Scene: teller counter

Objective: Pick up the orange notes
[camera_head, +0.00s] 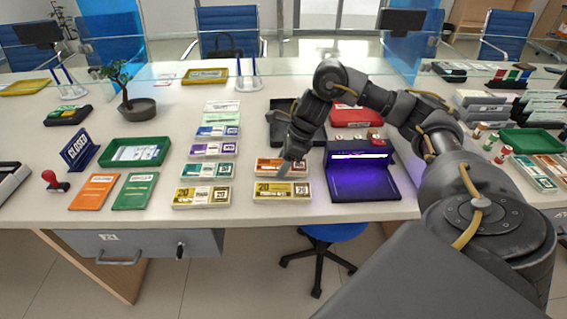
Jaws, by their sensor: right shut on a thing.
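An orange note bundle (267,167) lies on the white counter, just behind a yellow bundle marked 20 (268,192). The orange bundle appears to rest at counter level. My left gripper is not in view.
A purple-lit note checker (360,182) stands right of the bundles. More note bundles (206,170) lie in a column to the left. A green tray (136,151) and booklets lie farther left. The counter's front edge is close.

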